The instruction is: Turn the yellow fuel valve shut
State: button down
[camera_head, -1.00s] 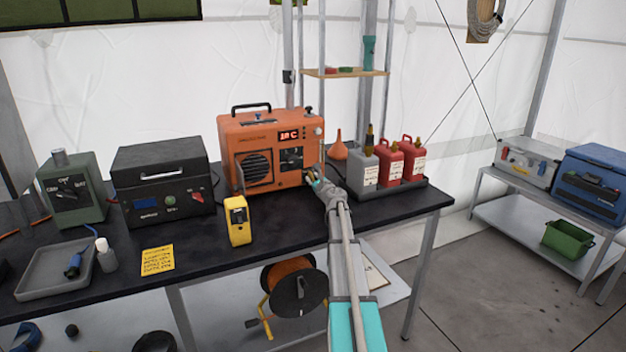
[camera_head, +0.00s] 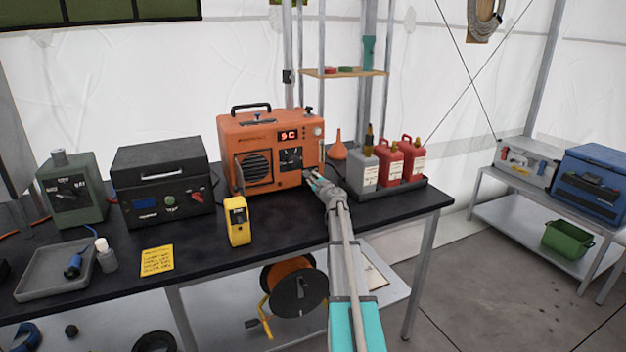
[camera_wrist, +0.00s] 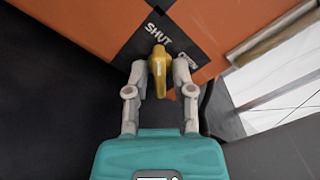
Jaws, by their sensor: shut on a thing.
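The yellow fuel valve (camera_wrist: 158,66) sits at a dark label plate on the lower front of the orange heater (camera_head: 244,132). In the wrist view its handle lies between my fingertips (camera_wrist: 159,75), and my gripper is shut on it. The upper end of the handle is close to the white word SHUT. A second label to its right is partly hidden by a finger and hard to read. In the head view my gripper (camera_head: 309,178) reaches the lower right front of the heater and hides the valve. The heater's red display is lit.
A grey jug (camera_head: 362,168) and two red jugs (camera_head: 413,160) stand in a tray close right of my gripper. A yellow device (camera_head: 238,222) stands in front of the heater. An orange funnel (camera_head: 338,150) is behind. The bench's (camera_head: 300,222) front middle is clear.

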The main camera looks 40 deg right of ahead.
jog(key=c, duration=0.7)
grip_release()
jog(key=shift+d, duration=0.1)
jog(key=shift+s, duration=0.1)
jog(key=v, duration=1.1)
jog(key=shift+s, duration=0.4)
jog(key=shift+a, duration=0.25)
